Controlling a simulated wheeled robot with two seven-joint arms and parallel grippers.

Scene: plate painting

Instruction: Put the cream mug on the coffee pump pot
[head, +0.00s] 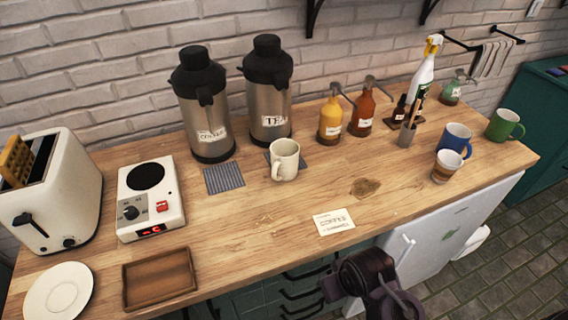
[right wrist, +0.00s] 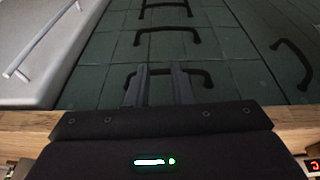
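The cream mug (head: 285,161) stands upright on the counter in front of the pot labelled TEA, handle toward the front left. It overlaps a dark mat (head: 304,164); I cannot tell if its base rests on that. The coffee pump pot (head: 202,115), steel with a black top and a label, stands to its left, with a striped grey mat (head: 224,178) in front. My right gripper (right wrist: 159,88) has its fingers apart with nothing between them, in front of the green drawers. My right arm shows at the bottom of the head view, away from the mug. My left gripper is not in view.
The tea pot (head: 270,95) stands right behind the mug. Yellow and brown pump bottles (head: 330,121) are to the right. A hot plate (head: 150,198) and toaster (head: 62,195) are left. A blue mug (head: 453,139), a striped cup and a green mug stand far right. The front middle counter is mostly clear.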

